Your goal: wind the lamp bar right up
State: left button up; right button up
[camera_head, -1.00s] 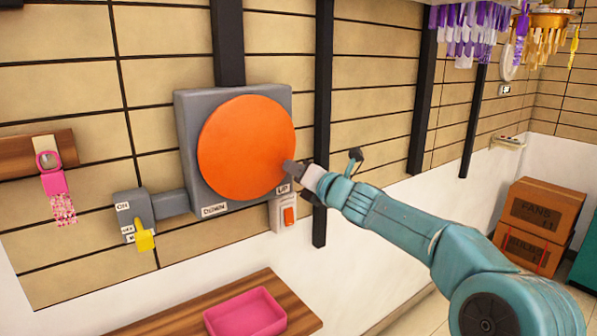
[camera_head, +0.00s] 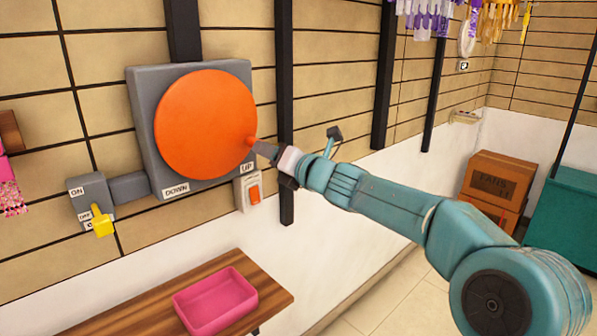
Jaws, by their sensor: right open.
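A large orange disc (camera_head: 200,125) is mounted on a grey wall box (camera_head: 143,95). A small orange knob (camera_head: 249,141) sits at the disc's right edge. My right gripper (camera_head: 259,148) is open at the knob, its fingertips very close to it; I cannot tell whether they touch. Labels DOWN (camera_head: 176,190) and UP (camera_head: 247,168) are below the disc. Purple and white hangings (camera_head: 430,15) and golden ones (camera_head: 497,20) are cut off at the top right; the bar holding them is not clearly seen. My left gripper is out of view.
A yellow lever (camera_head: 102,222) hangs on a grey ON box at the left. A switch with an orange rocker (camera_head: 254,194) is below UP. A pink tray (camera_head: 240,291) sits on a wooden shelf (camera_head: 265,280). Brown boxes (camera_head: 500,178) and a teal cabinet (camera_head: 568,215) are at right.

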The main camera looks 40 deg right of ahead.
jog(key=s, duration=1.1)
jog(key=shift+s, duration=0.25)
jog(key=shift+d+f, duration=0.1)
